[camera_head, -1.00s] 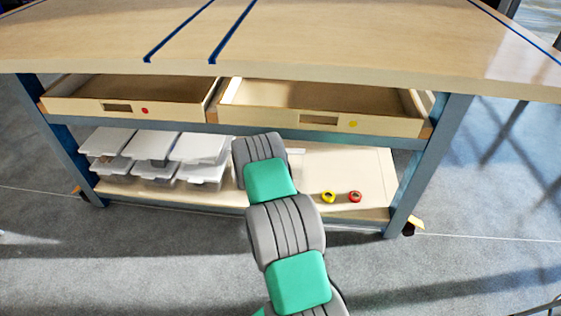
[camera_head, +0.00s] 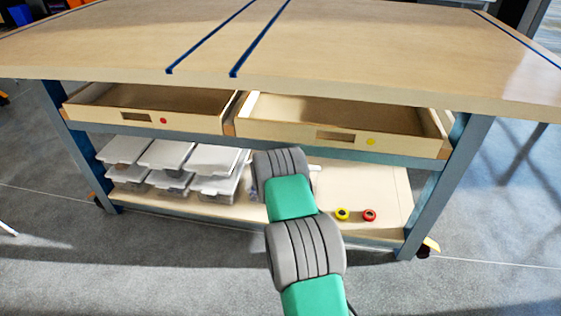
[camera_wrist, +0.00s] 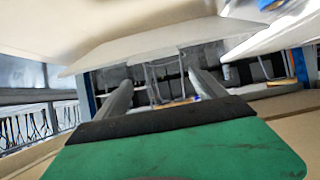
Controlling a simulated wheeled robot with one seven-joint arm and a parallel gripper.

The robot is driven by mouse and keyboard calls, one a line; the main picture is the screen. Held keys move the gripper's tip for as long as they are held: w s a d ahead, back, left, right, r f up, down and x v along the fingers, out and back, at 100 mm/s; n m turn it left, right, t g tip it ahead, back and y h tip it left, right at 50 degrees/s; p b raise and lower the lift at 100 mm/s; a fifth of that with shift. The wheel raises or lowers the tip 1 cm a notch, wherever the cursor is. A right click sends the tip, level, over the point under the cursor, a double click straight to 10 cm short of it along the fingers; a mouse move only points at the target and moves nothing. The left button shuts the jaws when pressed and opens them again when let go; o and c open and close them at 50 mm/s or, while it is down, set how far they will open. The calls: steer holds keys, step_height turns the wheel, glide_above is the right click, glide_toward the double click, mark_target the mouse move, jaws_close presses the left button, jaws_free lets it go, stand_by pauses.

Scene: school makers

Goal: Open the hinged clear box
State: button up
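Several clear boxes with whitish lids stand stacked in two layers on the lower shelf, left of my arm; one is the upper right box (camera_head: 215,158), another the lower right box (camera_head: 213,187). Their lids look shut. I cannot tell which one is the hinged clear box. My gripper is hidden behind my arm in the head view. In the wrist view my gripper (camera_wrist: 160,78) has its two fingers apart with nothing visible between them. A pale flat panel (camera_wrist: 150,40) lies just above and beyond the fingers; it may be a box lid.
Two open drawers, the left one (camera_head: 120,119) and the right one (camera_head: 290,134), hang above the lower shelf (camera_head: 385,185). A yellow tape roll (camera_head: 342,214) and a red tape roll (camera_head: 369,215) lie on the shelf. The tabletop (camera_head: 350,50) is bare.

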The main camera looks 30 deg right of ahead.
steer(key=shift+o, duration=0.3)
steer(key=shift+f, duration=0.1)
steer(key=p+v, duration=0.2)
steer(key=v, duration=0.6)
